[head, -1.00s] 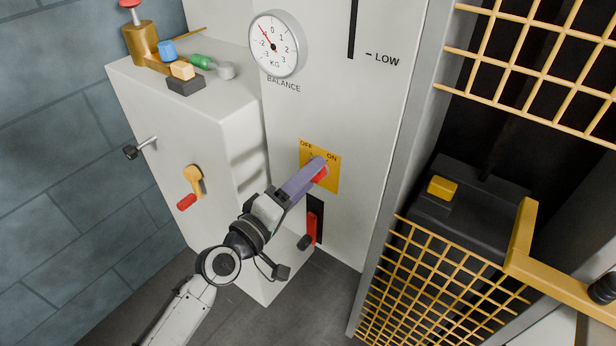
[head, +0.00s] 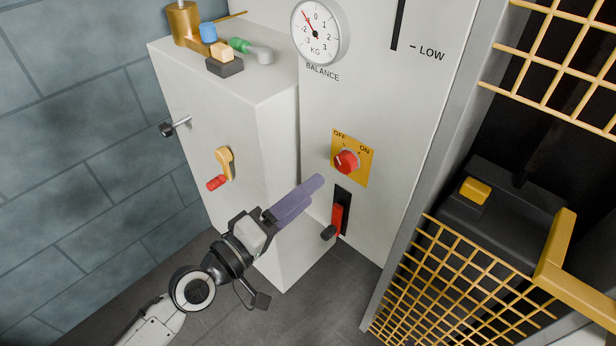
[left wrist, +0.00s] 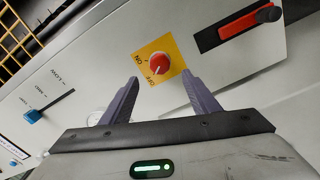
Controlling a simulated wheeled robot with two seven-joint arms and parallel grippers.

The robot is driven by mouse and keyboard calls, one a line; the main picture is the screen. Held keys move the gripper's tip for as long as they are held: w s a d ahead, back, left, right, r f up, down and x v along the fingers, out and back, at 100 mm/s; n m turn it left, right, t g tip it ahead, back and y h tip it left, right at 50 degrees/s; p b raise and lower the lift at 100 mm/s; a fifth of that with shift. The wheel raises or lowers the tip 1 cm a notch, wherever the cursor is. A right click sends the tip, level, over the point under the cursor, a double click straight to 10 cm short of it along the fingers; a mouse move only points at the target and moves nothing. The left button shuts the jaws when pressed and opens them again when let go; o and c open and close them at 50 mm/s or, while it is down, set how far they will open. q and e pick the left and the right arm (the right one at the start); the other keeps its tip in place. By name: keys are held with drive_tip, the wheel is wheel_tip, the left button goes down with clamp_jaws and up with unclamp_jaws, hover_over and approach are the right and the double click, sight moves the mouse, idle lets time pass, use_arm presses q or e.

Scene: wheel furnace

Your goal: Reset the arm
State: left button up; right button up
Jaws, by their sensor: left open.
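My left gripper (head: 312,187) comes in from the lower left in the head view, with its purple fingers in front of the white panel. In the left wrist view the left gripper (left wrist: 158,92) is open, its two fingers apart and nothing between them. The red knob (head: 346,161) sits on a yellow OFF/ON plate (head: 364,171), up and to the right of the fingertips in the head view. In the left wrist view the red knob (left wrist: 159,63) shows beyond the fingertips, apart from them. My right gripper is not in view.
A red lever (head: 337,217) in a black slot is below the knob. A yellow crank with a red handle (head: 217,183) and a black-tipped lever (head: 176,127) are on the white cabinet (head: 265,120). A yellow mesh (head: 450,290) stands right. A balance dial (head: 319,32) is above.

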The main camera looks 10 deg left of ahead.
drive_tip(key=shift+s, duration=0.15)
use_arm(q)
drive_tip(key=s+a+f+m+g+y+p, duration=0.2)
drive_tip(key=s+a+f+m+g+y, duration=0.1)
drive_tip(key=s+f, duration=0.6)
drive_tip(key=s+a+f+m+g+y+p, duration=0.2)
drive_tip(key=s+a+f+m+y, duration=0.3)
drive_tip(key=s+f, duration=0.5)
drive_tip(key=shift+s+a+f+m+g+p, duration=0.25)
drive_tip(key=shift+s+a+m+g+p, duration=0.2)
drive_tip(key=shift+a, duration=0.3)
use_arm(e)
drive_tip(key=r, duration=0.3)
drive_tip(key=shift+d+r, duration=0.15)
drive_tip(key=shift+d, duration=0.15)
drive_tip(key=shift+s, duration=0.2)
use_arm(q)
drive_tip(key=shift+c, duration=0.3)
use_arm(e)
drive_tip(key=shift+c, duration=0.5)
